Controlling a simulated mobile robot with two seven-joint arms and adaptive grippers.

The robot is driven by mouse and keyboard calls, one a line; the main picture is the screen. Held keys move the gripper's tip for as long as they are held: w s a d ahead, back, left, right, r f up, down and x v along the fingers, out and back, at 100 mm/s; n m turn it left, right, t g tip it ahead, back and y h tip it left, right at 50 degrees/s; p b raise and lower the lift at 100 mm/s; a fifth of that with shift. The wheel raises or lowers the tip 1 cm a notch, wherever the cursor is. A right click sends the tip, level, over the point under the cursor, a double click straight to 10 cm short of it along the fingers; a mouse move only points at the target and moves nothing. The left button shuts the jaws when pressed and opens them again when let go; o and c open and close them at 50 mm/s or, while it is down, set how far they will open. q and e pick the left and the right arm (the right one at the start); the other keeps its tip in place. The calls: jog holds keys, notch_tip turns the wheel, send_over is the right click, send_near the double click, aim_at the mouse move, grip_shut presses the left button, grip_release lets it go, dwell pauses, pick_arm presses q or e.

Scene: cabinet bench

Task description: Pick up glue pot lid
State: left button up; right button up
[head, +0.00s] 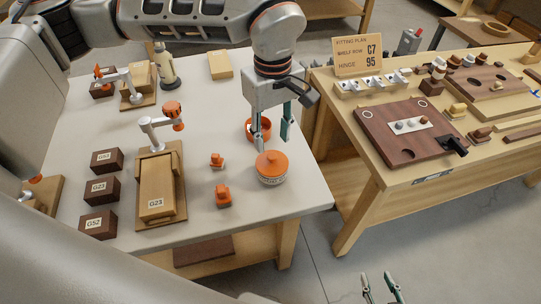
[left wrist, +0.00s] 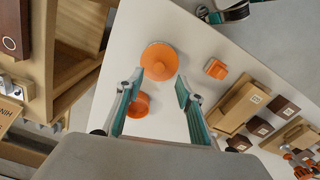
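The orange glue pot lid (head: 272,166), with a round knob on top, sits on a pale ribbed pot (head: 272,181) near the table's right edge. The lid also shows in the left wrist view (left wrist: 160,61), upper middle. My left gripper (head: 272,143) points down, open and empty, close above and behind the lid. In the left wrist view its two fingers (left wrist: 159,78) are spread apart, with the lid just beyond the tips. My right gripper (head: 376,275) is at the bottom edge of the head view, fingers apart and empty, away from the table.
An orange bowl (head: 250,131) stands behind my left gripper, close to its fingers. Small orange pieces (head: 223,196) lie left of the pot. Wooden boxes (head: 158,195) and dark labelled blocks (head: 103,191) fill the table's left. A second bench (head: 390,184) stands right across a gap.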

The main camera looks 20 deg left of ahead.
aim_at(273, 157)
pick_arm(q)
jog(key=shift+s+f, duration=0.15)
jog(key=shift+f, duration=0.8)
notch_tip(273, 157, down, 4)
jog(key=shift+d+r, duration=0.15)
jog(key=shift+r, duration=0.1)
jog(key=shift+f, duration=0.55)
pick_arm(e)
jog(key=shift+s+d+f, duration=0.15)
jog(key=shift+d, duration=0.05)
pick_arm(q)
jog(key=c, duration=1)
jog(key=shift+r, duration=0.1)
